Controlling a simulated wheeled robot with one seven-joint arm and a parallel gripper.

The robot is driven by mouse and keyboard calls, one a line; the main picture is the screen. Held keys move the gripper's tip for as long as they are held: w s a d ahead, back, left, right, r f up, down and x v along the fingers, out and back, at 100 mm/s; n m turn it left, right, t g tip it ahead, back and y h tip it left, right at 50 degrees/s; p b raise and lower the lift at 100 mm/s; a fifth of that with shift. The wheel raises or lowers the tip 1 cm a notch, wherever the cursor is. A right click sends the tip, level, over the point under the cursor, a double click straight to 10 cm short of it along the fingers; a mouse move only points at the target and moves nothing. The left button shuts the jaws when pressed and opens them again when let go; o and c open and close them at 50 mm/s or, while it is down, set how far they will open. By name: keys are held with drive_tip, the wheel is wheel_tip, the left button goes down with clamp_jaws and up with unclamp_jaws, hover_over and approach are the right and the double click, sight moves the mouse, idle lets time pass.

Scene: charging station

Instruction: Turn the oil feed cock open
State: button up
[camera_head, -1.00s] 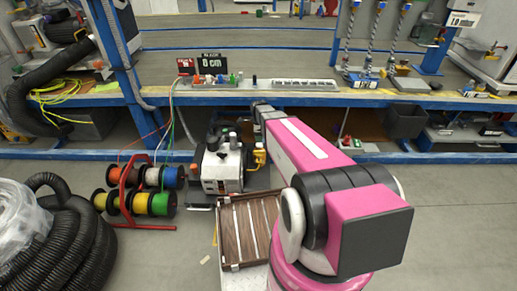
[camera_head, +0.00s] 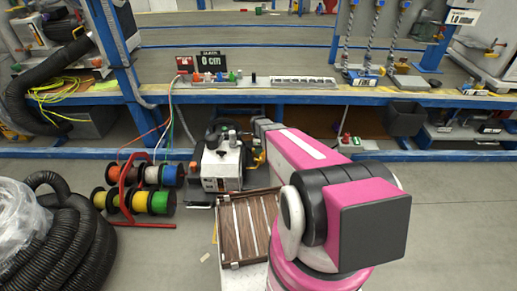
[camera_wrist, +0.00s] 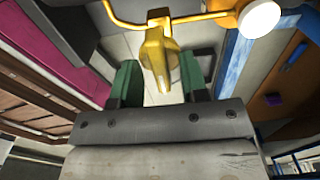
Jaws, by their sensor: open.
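The oil feed cock is a yellow fitting with a tapered handle (camera_wrist: 157,55) in the upper middle of the wrist view, joined to a yellow pipe. My gripper (camera_wrist: 160,72) is open, its two green fingers on either side of the yellow handle. Gaps show between the handle and each finger, so no grip is visible. In the head view, a small part of the yellow fitting (camera_head: 257,158) shows at the right side of a white machine (camera_head: 221,163). My pink arm reaches towards it there and hides the fingers.
A blue-framed bench (camera_head: 300,97) runs behind the machine. A brown slatted crate (camera_head: 229,232) stands in front of it. Cable spools on a red rack (camera_head: 127,190) and black corrugated hose (camera_head: 75,250) lie left. Floor at right is clear.

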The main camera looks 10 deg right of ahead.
clamp_jaws()
drive_tip(key=shift+n, duration=0.4)
drive_tip(key=n, duration=0.3)
drive_tip(key=shift+n, duration=0.4)
drive_tip(key=n, duration=0.4)
drive_tip(key=shift+n, duration=0.3)
drive_tip(key=n, duration=0.8)
drive_tip(key=shift+n, duration=0.3)
unclamp_jaws()
